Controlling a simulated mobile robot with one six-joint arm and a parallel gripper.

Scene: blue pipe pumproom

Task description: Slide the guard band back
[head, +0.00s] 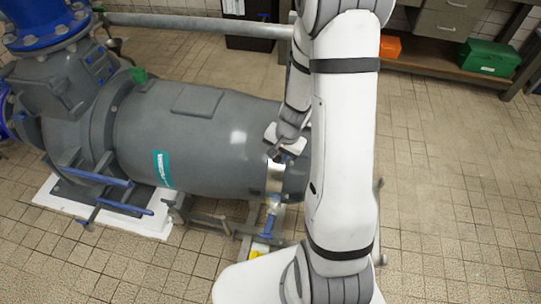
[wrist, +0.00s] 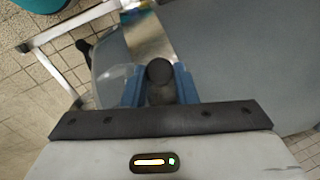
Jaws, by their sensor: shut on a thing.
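The guard band appears as a shiny metal strip (head: 275,178) around the right part of the large grey cylindrical housing (head: 215,135). In the wrist view the shiny band (wrist: 148,38) runs up from just beyond my fingers. My gripper (head: 283,150) is at the top of the band in the head view, partly behind my arm. In the wrist view the blue fingers of my gripper (wrist: 160,82) are shut on a dark round knob (wrist: 159,71). How the knob joins the band is hidden.
A blue-handled fitting (head: 270,222) hangs below the band. A grey pipe (head: 190,22) runs behind the housing. A green box (head: 490,58) and an orange box (head: 388,46) sit on a low shelf. The tiled floor (head: 450,190) at the right is clear.

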